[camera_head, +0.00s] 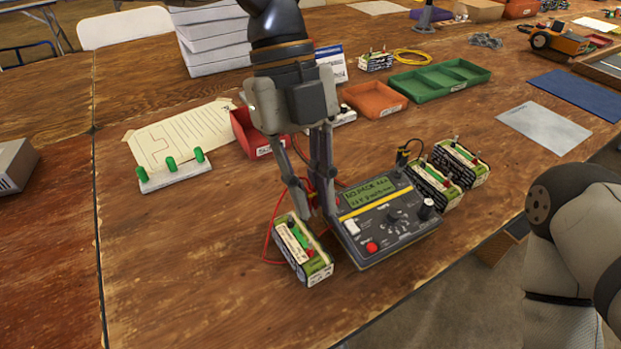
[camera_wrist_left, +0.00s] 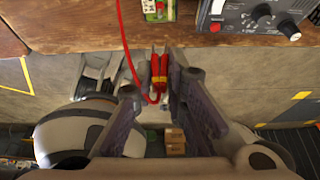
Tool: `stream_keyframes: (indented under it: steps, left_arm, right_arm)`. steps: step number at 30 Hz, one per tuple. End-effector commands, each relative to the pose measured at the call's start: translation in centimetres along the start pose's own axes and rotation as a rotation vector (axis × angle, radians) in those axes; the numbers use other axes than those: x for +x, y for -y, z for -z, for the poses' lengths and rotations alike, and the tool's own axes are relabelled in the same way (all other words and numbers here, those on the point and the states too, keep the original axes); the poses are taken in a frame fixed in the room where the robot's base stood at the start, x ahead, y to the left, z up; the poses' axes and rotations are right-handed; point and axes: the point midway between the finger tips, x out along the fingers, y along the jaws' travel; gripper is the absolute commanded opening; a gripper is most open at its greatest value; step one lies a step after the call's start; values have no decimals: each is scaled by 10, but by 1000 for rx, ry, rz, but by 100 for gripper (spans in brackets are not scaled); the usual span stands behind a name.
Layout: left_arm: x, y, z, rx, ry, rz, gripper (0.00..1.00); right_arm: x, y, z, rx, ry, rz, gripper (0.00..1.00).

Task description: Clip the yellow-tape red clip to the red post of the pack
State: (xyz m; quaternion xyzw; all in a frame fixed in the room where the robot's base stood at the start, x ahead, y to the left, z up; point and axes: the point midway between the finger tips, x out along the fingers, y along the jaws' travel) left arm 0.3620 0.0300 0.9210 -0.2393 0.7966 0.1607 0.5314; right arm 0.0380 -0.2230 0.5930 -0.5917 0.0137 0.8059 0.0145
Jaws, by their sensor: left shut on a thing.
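My left gripper (camera_head: 318,207) hangs over the table between the front pack and the charger. In the left wrist view, it (camera_wrist_left: 159,70) is shut on a red clip (camera_wrist_left: 158,76) with a yellow band and a red lead. The front pack (camera_head: 318,270) has a green and white top with small posts. Part of this pack (camera_wrist_left: 158,10) shows at the top of the wrist view, apart from the clip. The charger (camera_head: 385,240) with a lit green display stands just right of the pack. My right gripper is out of view.
Two more packs (camera_head: 462,165) stand behind the charger, with a dark clip on one. A red bin (camera_head: 247,138), an orange tray (camera_head: 374,100) and a green tray (camera_head: 440,78) lie behind. A white block with green pegs (camera_head: 172,176) is at left. The front left tabletop is clear.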

Motion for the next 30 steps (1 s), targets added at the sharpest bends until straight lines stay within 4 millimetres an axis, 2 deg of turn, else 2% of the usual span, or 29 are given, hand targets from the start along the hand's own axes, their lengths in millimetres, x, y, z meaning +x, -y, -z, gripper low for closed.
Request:
stream_keyframes:
  steps: [8, 30]
  left_arm:
    - [5, 0, -2, -1, -1, -2, 0]
    - [58, 0, -24, -1, -6, -4, 0]
  right_arm:
    - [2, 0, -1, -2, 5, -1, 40]
    - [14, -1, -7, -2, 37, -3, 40]
